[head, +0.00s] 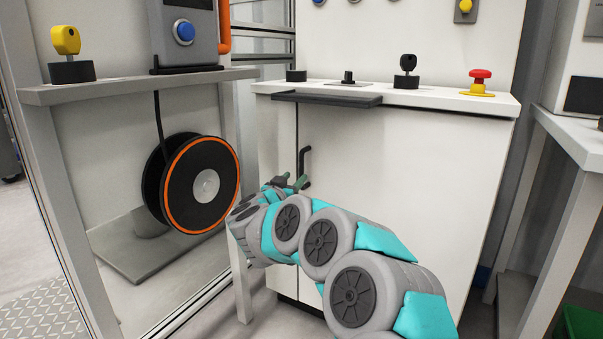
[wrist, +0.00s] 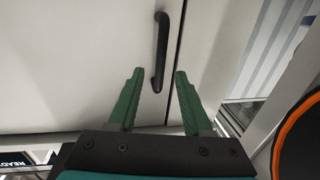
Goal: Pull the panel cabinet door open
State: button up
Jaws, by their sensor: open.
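The white panel cabinet door (head: 385,190) is closed in the head view, with a dark seam along its left side. Its black bar handle (head: 304,165) sits near that seam. In the wrist view the handle (wrist: 160,55) stands out from the white door (wrist: 75,60), beside the dark gap. My gripper (head: 291,182) is at the handle's lower end in the head view. In the wrist view its two green fingers (wrist: 158,73) are open, with the handle's lower part between them in the picture. I cannot tell whether either finger touches it.
A black ledge (head: 327,98) juts out above the door. A white bench (head: 575,140) stands to the right. Knobs and a red emergency button (head: 480,78) sit on the cabinet top.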

aim_at(301, 171)
jog(key=shift+x, duration=3.65)
grip_shut()
